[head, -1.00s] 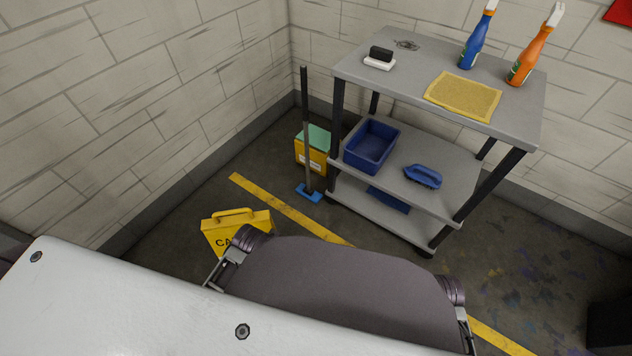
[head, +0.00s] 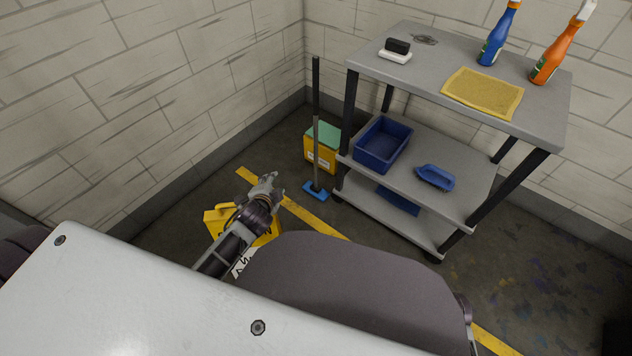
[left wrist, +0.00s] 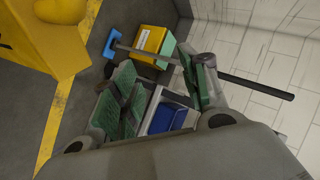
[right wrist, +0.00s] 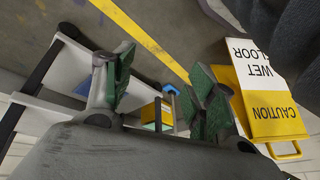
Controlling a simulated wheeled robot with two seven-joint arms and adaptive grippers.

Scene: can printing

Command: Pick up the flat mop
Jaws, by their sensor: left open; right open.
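The flat mop (head: 316,150) stands upright beside the shelf cart, with a dark handle and a small blue head (head: 316,191) on the floor. My left gripper (head: 270,181) is open and empty, left of the mop and apart from it. In the left wrist view the mop's blue head (left wrist: 119,46) lies beyond the open fingers (left wrist: 160,88), and its handle runs right, partly hidden behind one finger. My right gripper (right wrist: 162,88) is open and empty in the right wrist view, with a bit of blue (right wrist: 171,88), apparently the mop head, far beyond it.
A grey cart (head: 432,210) stands right of the mop, holding bottles, a yellow cloth (head: 484,92) and a blue bin (head: 383,144). A yellow-and-green box (head: 322,150) is behind the mop. A yellow caution sign (right wrist: 272,104) stands by my left arm. Walls close the corner.

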